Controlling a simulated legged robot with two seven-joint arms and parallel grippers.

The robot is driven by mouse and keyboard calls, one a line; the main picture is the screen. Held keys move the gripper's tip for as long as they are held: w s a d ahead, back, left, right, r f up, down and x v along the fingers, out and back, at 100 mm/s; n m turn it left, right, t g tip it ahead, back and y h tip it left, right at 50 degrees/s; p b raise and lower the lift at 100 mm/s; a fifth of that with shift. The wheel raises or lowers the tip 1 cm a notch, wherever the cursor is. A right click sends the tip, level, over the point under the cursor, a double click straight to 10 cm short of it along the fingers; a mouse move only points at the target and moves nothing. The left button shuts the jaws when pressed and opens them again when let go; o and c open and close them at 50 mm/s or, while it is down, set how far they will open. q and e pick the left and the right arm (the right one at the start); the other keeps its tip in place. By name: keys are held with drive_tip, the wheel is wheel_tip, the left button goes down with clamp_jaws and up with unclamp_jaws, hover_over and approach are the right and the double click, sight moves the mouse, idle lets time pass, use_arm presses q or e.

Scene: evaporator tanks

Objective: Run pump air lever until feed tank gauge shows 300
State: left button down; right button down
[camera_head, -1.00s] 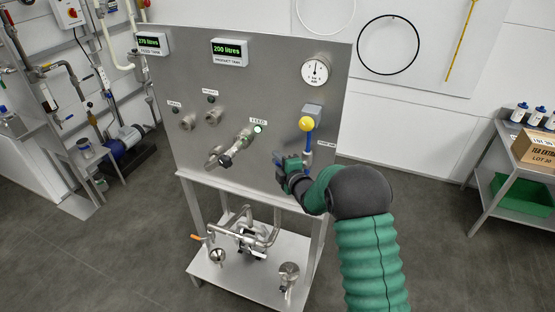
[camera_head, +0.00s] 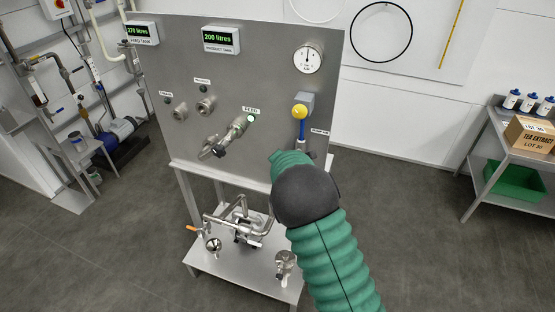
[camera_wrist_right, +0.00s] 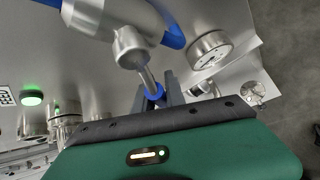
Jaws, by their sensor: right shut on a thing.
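The pump air lever (camera_head: 300,131) is a blue bar hanging down from a yellow hub (camera_head: 299,111) on the panel's right side. My right gripper (camera_wrist_right: 160,96) is shut on the lever's lower part, with its dark fingers beside the blue piece in the wrist view. In the head view my green right arm hides most of this gripper. The feed tank gauge (camera_head: 141,32) shows 270 litres in green at the panel's top left. My left gripper is not in view.
The product tank display (camera_head: 221,38) reads 200 litres. A round air gauge (camera_head: 308,58) sits above the lever. A green lamp (camera_head: 251,118) is lit beside the feed valve (camera_head: 228,137). A side table with a carton (camera_head: 530,134) stands at right; floor between is clear.

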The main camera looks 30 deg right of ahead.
drive_tip(key=shift+s+d+f+n+g+h+p, duration=0.3)
drive_tip(key=shift+s+d+n+g+h+p, duration=0.3)
drive_tip(key=shift+p, duration=0.35)
drive_tip(key=shift+s+d+f+n+g+h+p, duration=0.25)
drive_tip(key=shift+s+d+g+h+p, duration=0.25)
drive_tip(key=shift+p, duration=0.4)
drive_tip(key=shift+s+d+f+n+g+h+p, duration=0.4)
drive_tip(key=shift+s+g+p, duration=0.25)
drive_tip(key=shift+g+p, duration=0.25)
drive_tip(key=c, duration=1.4)
unclamp_jaws()
drive_tip(key=shift+r, duration=0.15)
drive_tip(key=b+v, duration=0.2)
drive_tip(key=v, duration=1.4)
drive_tip(key=shift+s+a+r, duration=0.15)
drive_tip(key=shift+a, duration=0.15)
